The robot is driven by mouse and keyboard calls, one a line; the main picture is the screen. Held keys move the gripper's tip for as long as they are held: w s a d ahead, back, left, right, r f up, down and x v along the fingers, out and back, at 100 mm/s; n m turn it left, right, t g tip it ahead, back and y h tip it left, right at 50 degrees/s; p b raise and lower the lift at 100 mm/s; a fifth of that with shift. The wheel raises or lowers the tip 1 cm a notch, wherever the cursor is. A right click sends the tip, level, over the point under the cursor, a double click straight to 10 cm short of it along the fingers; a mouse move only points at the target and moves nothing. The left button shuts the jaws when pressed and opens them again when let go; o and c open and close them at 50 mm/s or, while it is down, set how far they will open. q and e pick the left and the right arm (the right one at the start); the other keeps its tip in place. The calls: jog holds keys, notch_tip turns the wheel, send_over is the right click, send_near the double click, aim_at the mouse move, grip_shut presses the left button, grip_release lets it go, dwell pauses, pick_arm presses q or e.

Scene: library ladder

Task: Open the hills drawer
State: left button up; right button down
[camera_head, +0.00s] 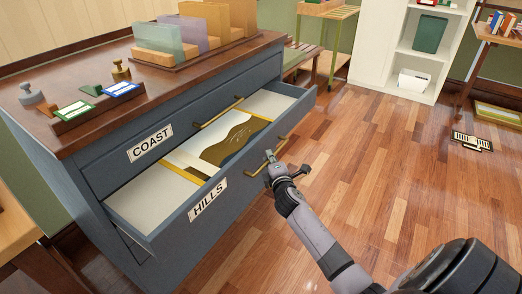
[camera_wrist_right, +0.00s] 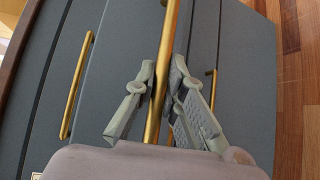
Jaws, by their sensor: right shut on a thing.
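The hills drawer (camera_head: 172,243) is the grey drawer with the HILLS label (camera_head: 208,201), and it stands pulled out from the cabinet. Inside it lie a brown and white picture sheet (camera_head: 232,140) and yellow strips. My right gripper (camera_head: 270,160) is at the drawer's brass handle (camera_head: 258,171). In the right wrist view the fingers of my right gripper (camera_wrist_right: 160,90) are shut around the brass handle bar (camera_wrist_right: 167,45). The coast drawer (camera_head: 120,165), labelled COAST, is shut above it. My left gripper is not in view.
The cabinet top (camera_head: 140,85) carries stamps, small trays and upright dividers (camera_head: 190,40). A white shelf (camera_head: 393,50) stands at the back. The wooden floor (camera_head: 400,170) right of the drawer is mostly clear; a dark patterned item (camera_head: 472,141) lies far right.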

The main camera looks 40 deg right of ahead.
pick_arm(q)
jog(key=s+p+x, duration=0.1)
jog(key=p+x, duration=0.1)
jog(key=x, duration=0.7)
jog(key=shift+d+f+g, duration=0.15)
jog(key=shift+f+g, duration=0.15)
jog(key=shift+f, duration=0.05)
pick_arm(e)
jog(key=s+d, duration=0.4)
jog(key=s, duration=0.5)
jog(key=shift+s, duration=0.4)
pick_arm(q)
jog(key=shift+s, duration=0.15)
pick_arm(e)
jog(key=shift+f, duration=0.1)
jog(key=c, duration=1.7)
grip_release()
jog(key=shift+o, duration=0.2)
jog(key=v, duration=1.2)
